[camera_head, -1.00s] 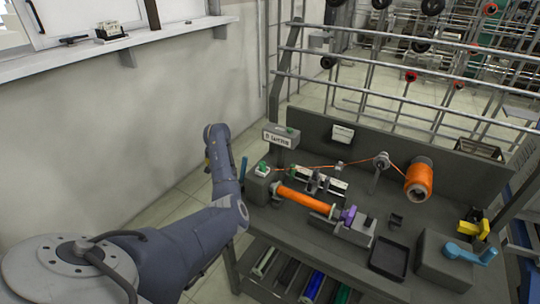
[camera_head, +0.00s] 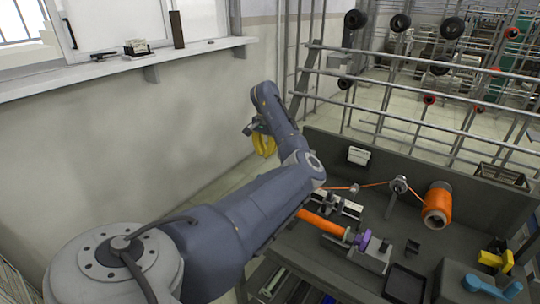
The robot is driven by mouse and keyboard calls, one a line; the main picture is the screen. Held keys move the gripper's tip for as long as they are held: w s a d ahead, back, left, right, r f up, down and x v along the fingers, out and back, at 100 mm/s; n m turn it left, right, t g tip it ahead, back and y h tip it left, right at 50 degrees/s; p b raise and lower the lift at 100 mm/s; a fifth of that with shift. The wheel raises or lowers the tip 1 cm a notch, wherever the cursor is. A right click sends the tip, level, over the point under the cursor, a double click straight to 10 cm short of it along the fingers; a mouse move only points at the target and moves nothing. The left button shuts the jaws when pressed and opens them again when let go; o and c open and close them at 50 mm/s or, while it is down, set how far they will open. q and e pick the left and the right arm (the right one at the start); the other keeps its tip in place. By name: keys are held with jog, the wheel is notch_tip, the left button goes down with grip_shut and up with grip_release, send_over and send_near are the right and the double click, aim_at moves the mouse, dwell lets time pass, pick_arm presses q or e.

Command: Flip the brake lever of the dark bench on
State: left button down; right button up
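The dark bench (camera_head: 345,140) stands at the right. A blue lever-like handle (camera_head: 484,288) sits on a grey box at its right end; I cannot tell for certain if this is the brake lever. A yellow part (camera_head: 496,260) stands just behind it. My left gripper (camera_head: 264,146), with yellow fingers, hangs in the air near the wall, beyond the bench's left end and far from the blue handle. Its opening is not clear at this angle. My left arm hides the bench's left end. My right gripper is not in view.
An orange roll (camera_head: 322,222) lies in the winder beside a purple part (camera_head: 363,239). Orange thread runs to an orange spool (camera_head: 437,206). A black tray (camera_head: 404,284) lies at the front. Metal rails (camera_head: 420,55) stand behind the bench; a window shelf (camera_head: 110,70) is at left.

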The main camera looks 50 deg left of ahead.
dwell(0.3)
pick_arm(q)
notch_tip(320, 180, down, 10)
dwell(0.7)
jog(key=shift+d, duration=0.2)
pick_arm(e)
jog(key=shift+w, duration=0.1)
